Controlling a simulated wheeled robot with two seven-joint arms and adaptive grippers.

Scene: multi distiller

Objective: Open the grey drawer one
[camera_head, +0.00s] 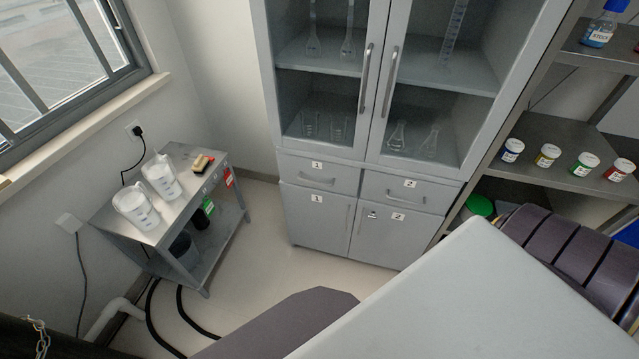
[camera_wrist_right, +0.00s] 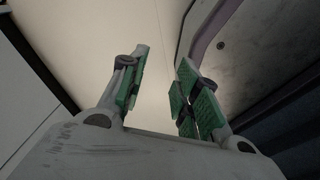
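The grey cabinet has two shallow drawers below its glass doors. The grey drawer one (camera_head: 325,181), on the left and labelled 1, is shut, with a curved handle (camera_head: 317,180) on its front. Drawer two (camera_head: 405,195) beside it is also shut. My right gripper (camera_wrist_right: 157,85) shows in the right wrist view with its two green-padded fingers apart and nothing between them. It is not seen near the drawer. My left gripper is not in either view.
Below the drawers are two shut cupboard doors (camera_head: 319,222). A metal side table (camera_head: 182,214) with white jugs stands left. Shelves with several small jars (camera_head: 548,155) stand right. Pale floor (camera_head: 258,262) lies clear before the cabinet. My own body parts fill the lower right.

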